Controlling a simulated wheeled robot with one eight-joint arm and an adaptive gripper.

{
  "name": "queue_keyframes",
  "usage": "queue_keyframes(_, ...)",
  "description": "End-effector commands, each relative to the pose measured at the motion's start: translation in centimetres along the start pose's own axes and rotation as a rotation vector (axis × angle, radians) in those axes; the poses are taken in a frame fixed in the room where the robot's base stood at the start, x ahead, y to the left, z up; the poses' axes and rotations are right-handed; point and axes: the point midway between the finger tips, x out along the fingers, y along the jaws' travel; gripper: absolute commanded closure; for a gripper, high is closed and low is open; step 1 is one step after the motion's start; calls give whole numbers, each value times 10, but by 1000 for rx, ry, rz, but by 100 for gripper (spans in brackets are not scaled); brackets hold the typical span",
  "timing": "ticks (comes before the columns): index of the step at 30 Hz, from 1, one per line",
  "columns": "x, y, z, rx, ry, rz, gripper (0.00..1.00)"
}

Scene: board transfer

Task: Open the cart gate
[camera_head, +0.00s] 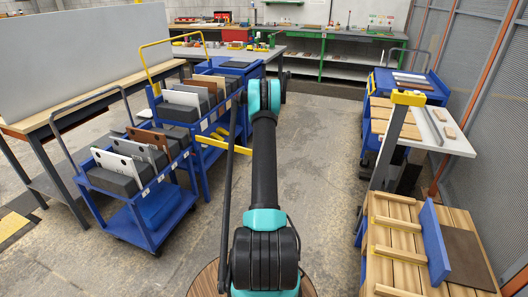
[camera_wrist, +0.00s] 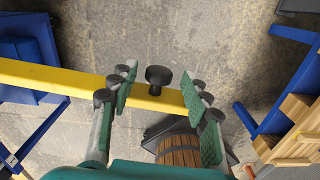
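The cart gate is a yellow bar (camera_wrist: 60,80) that crosses the wrist view from the left edge to between my fingers. A black round knob (camera_wrist: 158,76) stands on it near its right end. My gripper (camera_wrist: 160,91) is open, with one green-padded finger on each side of the knob and gaps on both sides. In the head view the yellow bar (camera_head: 211,142) juts from the right side of the rear blue cart (camera_head: 202,170), partly behind my arm. My fingers are hidden in the head view.
A front blue cart (camera_head: 152,238) holding boards in dark blocks stands at left. A table with wooden slats and a blue divider (camera_head: 433,242) stands at right front, with a white-topped table (camera_head: 441,135) behind it. The concrete floor (camera_head: 322,160) between is clear.

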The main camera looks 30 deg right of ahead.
Motion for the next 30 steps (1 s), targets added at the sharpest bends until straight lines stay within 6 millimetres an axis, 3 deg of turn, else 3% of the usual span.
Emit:
queue_keyframes(8, -6, 1, 0, -1, 0, 1, 53)
queue_keyframes(24, -102, 0, 0, 0, 0, 0, 53)
queue_keyframes(30, -118, 0, 0, 0, 0, 0, 53)
